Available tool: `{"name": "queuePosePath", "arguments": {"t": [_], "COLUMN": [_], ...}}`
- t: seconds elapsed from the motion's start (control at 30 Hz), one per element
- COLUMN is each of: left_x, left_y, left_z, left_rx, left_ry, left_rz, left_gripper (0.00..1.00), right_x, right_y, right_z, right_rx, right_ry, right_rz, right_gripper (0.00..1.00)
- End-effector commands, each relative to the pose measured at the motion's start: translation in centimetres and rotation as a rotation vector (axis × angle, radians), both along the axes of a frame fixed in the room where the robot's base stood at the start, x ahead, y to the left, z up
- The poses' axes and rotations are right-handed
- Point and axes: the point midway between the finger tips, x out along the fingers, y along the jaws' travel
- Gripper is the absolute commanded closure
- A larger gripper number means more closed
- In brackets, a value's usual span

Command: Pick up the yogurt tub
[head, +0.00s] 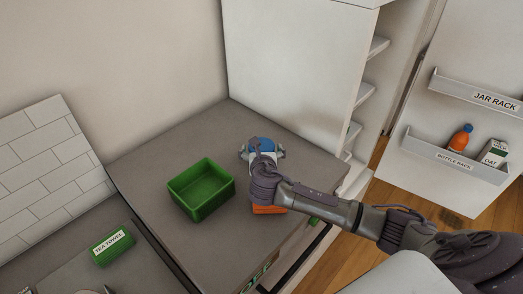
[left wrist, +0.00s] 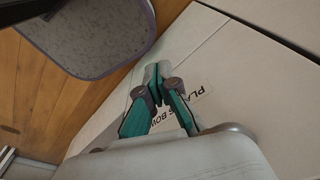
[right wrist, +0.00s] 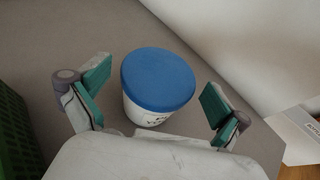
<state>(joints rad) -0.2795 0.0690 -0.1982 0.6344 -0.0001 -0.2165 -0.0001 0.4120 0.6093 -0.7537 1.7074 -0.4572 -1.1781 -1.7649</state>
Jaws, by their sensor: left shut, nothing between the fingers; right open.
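The yogurt tub (right wrist: 157,82) is a white tub with a blue lid and dark lettering, upright on the grey counter in the right wrist view. In the head view its blue lid (head: 262,144) shows just behind my right gripper (head: 262,152). In the right wrist view the right gripper (right wrist: 160,105) is open, with one finger on each side of the tub and a gap to it on both sides. My left gripper (left wrist: 157,90) is shut and empty, in front of a pale panel with partly hidden lettering.
A green bin (head: 182,197) stands left of the tub on the counter (head: 150,160). An orange item (head: 268,209) is partly hidden under my right arm. A green tea towel box (head: 112,246) lies lower left. A fridge door rack (head: 455,160) at right holds a bottle and a carton.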

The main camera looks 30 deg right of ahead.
Motion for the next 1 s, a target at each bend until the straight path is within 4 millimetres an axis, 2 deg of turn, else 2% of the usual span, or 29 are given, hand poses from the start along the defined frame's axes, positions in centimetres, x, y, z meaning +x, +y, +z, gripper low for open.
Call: {"name": "queuePosePath", "arguments": {"t": [0.2, 0.3, 0.43, 0.47, 0.8, 1.0], "left_x": [-2.2, -3.3, -3.6, -3.5, -2.2, -2.0], "left_y": [0.6, 0.8, 0.9, 0.9, 1.0, 0.9], "left_z": [0.5, 0.4, 0.4, 0.4, 0.5, 0.5], "left_rx": [0.008, 0.012, 0.014, 0.014, 0.013, 0.012], "left_ry": [0.033, 0.051, 0.055, 0.054, 0.034, 0.030], "left_rz": [-0.003, -0.003, -0.004, -0.004, -0.006, -0.006], "left_gripper": [1.00, 1.00, 1.00, 1.00, 1.00, 1.00], "right_x": [1.7, 1.8, 1.8, 1.8, 1.8, 1.8], "right_y": [-0.8, -0.9, -0.9, -0.9, -0.9, -0.9], "right_z": [-0.6, -0.7, -0.8, -0.8, -0.8, -0.7], "right_rx": [0.000, 0.000, 0.000, 0.000, 0.000, 0.000], "right_ry": [0.000, 0.000, 0.000, 0.000, 0.001, 0.000], "right_rz": [-0.001, 0.000, 0.000, 0.000, 0.000, 0.000], "right_gripper": [0.00, 0.00, 0.00, 0.03, 0.60, 0.61]}}
